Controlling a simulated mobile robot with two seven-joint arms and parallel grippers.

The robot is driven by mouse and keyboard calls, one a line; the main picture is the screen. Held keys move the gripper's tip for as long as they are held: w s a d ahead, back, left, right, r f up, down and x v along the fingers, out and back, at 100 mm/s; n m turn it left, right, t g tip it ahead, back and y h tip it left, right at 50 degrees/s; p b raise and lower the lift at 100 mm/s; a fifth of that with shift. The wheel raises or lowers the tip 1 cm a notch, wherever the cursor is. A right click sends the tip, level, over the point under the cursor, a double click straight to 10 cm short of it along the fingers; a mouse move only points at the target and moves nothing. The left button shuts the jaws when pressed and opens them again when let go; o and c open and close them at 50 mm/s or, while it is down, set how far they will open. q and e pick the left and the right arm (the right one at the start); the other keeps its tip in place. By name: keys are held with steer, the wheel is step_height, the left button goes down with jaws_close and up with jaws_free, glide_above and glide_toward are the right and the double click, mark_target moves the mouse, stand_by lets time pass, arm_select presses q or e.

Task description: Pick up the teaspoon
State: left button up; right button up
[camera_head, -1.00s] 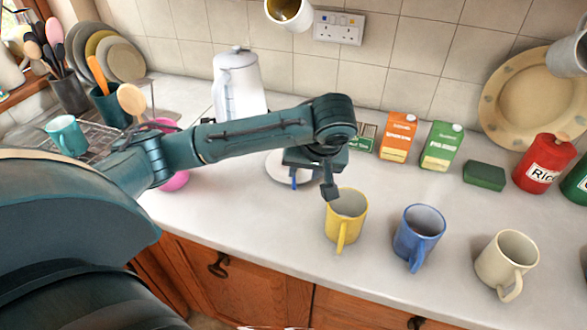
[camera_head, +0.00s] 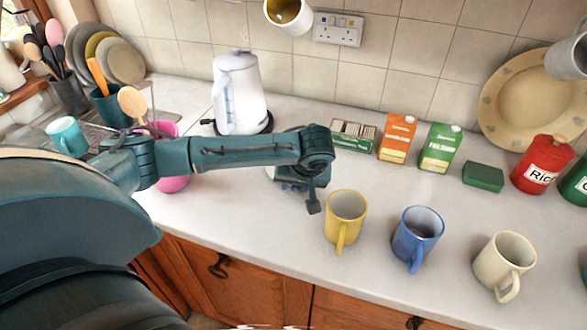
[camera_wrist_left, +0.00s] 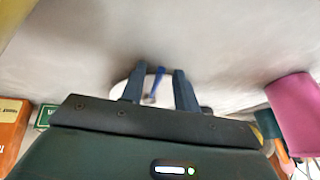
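A slim blue-handled piece, which looks like the teaspoon (camera_wrist_left: 156,83), shows in the left wrist view on a small white saucer (camera_wrist_left: 121,91). My left gripper (camera_wrist_left: 160,75) is open, with one finger on each side of the blue handle. I cannot tell how far above it the fingers are. In the head view my left gripper (camera_head: 300,189) points down over the saucer, left of the yellow mug (camera_head: 345,210), and the wrist hides the spoon and most of the saucer. My right gripper is not in view.
A blue mug (camera_head: 417,235) and a cream mug (camera_head: 505,262) stand right of the yellow one. A white kettle (camera_head: 238,95) and cartons (camera_head: 396,137) stand behind the arm. A pink vessel (camera_head: 174,183) is at the left. The counter's front strip is clear.

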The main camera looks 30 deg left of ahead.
arm_select(q)
jaws_close()
stand_by(0.3)
